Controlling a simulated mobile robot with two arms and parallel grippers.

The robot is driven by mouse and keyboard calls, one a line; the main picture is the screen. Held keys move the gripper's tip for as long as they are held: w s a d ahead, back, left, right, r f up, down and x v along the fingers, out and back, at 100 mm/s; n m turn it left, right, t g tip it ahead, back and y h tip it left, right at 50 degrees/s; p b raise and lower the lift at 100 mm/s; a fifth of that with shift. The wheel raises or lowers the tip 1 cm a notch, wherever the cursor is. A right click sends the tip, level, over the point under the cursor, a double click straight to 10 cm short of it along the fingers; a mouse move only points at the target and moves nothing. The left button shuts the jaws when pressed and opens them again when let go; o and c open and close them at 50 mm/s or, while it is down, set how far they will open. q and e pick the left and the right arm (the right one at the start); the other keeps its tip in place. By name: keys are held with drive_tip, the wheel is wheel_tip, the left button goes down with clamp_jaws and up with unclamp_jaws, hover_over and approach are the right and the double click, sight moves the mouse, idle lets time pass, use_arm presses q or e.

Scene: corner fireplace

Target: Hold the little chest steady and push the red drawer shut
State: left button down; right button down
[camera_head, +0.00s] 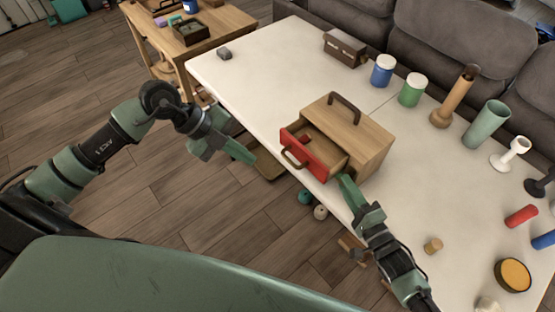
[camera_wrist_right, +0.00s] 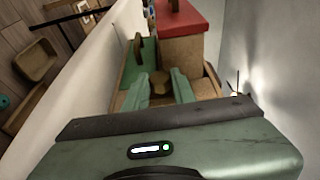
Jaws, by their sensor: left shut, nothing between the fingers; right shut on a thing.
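The little wooden chest (camera_head: 366,143) stands on the white table, with a dark arched handle on top. Its red drawer (camera_head: 299,151) is pulled out toward the table's front edge, with a brown handle on its face; the inside shows no contents. My left gripper (camera_head: 250,158) is shut and empty, left of the drawer and apart from it, off the table edge. My right gripper (camera_head: 344,183) is at the chest's lower front right corner. In the right wrist view its fingers (camera_wrist_right: 162,90) close on a brown knob-like piece (camera_wrist_right: 160,80) by the chest. The exact contact is partly hidden.
Blue (camera_head: 382,71) and green (camera_head: 411,90) jars and a dark box (camera_head: 345,48) stand behind the chest. Vases, cups and a red cylinder (camera_head: 521,215) are to the right. A small wooden cylinder (camera_head: 433,245) is near my right arm. The table's left part is mostly clear.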

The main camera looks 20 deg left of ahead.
drive_tip(key=shift+f, duration=0.1)
use_arm(q)
drive_tip(key=w+d+f+n, duration=0.2)
drive_tip(key=w+d+f, duration=0.3)
drive_tip(key=d+f, duration=0.1)
drive_tip(key=shift+w+f+t, duration=0.25)
drive_tip(key=shift+f+t, duration=0.05)
drive_tip(key=shift+f, duration=0.05)
idle(0.4)
approach(315, 153)
drive_tip(key=x, duration=0.4)
drive_tip(key=shift+d, duration=0.1)
use_arm(e)
drive_tip(key=shift+s+a, duration=0.1)
